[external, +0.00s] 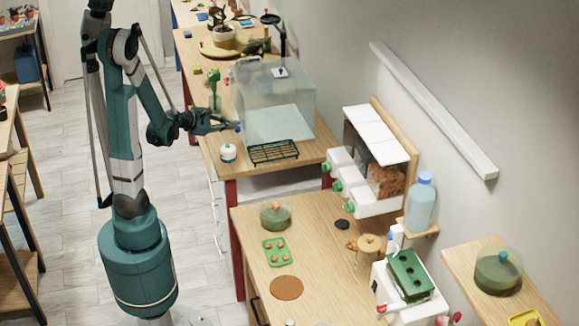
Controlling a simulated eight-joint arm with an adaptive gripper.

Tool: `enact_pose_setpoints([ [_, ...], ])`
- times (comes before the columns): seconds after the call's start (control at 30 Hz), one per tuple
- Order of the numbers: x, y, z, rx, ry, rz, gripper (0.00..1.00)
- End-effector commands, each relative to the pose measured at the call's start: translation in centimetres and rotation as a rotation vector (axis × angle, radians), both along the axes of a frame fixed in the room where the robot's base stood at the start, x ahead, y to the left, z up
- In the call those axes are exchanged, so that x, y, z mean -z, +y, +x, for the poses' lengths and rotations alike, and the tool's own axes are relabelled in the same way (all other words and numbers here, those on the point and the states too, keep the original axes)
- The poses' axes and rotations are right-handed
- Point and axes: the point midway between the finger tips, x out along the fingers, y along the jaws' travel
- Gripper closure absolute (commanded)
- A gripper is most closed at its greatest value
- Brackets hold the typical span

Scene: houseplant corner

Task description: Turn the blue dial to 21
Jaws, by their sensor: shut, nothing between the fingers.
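My gripper (228,126) is shut and empty. It reaches in from the left and its tips are at the front left side of a clear box (285,95) on the far wooden table. A small blue spot (239,127) shows right at the fingertips; it may be the blue dial, but it is too small to be sure. I cannot tell whether the fingers touch it. No scale or number on it can be read. A small blue knob (281,71) also shows on top of the clear box.
White bins with green handles (350,190) stand at the right. The near table (325,255) has bare room.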

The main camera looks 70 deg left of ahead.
Motion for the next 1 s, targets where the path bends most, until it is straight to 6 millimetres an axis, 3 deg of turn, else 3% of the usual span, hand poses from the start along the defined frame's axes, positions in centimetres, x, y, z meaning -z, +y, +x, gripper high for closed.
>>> enact_pose_setpoints([
  [1.0,0.65,0.05,0.0,0.0,0.0,0.0,1.0],
])
